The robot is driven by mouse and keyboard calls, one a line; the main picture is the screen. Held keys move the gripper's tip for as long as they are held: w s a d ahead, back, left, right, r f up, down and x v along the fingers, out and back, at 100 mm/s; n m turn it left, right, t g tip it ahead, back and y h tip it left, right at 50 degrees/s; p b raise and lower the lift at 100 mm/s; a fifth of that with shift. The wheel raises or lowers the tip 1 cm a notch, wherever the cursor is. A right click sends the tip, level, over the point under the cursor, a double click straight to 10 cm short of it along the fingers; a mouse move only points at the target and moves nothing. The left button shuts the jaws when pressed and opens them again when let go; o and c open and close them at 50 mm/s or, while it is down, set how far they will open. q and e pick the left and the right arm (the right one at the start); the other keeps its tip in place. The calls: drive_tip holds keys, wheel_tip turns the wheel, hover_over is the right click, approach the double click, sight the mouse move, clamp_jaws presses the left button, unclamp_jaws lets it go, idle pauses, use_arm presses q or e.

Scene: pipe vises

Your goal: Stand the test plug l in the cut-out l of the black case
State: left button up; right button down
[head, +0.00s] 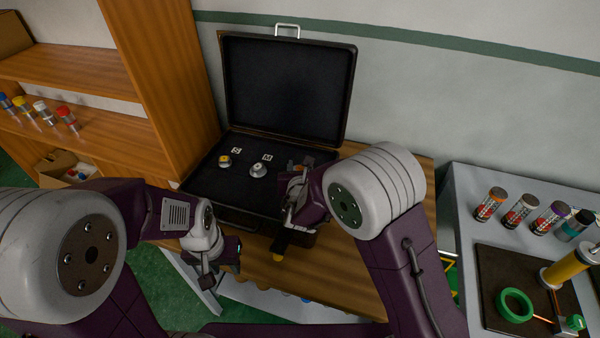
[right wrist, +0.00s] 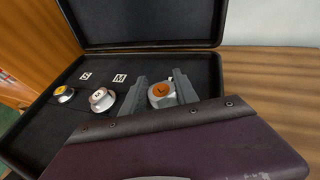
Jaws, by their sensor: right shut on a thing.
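The black case (head: 225,190) stands open on the wooden table, and its lid is raised at the back. Test plug l (right wrist: 160,93), a silver plug with an orange top, is between the fingers of my right gripper (right wrist: 162,88), which is shut on it. The plug is over the right part of the case; whether its base touches the foam cannot be told. Cut-out l is hidden behind the gripper. In the head view my right gripper (head: 291,195) hides most of the plug.
A yellow-topped plug (head: 224,161) and a white-topped plug (head: 258,170) stand in the case by labels S and M. A wooden shelf (head: 160,80) rises at left. A grey table (head: 465,190) with several cylinders is at right. A yellow-ended black thing (head: 278,257) lies in front.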

wheel_tip(320, 180, down, 3)
drive_tip(key=shift+w+r, duration=0.1)
drive_tip(key=shift+f+b, duration=0.2)
drive_tip(key=shift+b, duration=0.15)
drive_tip(key=c, duration=0.9)
unclamp_jaws()
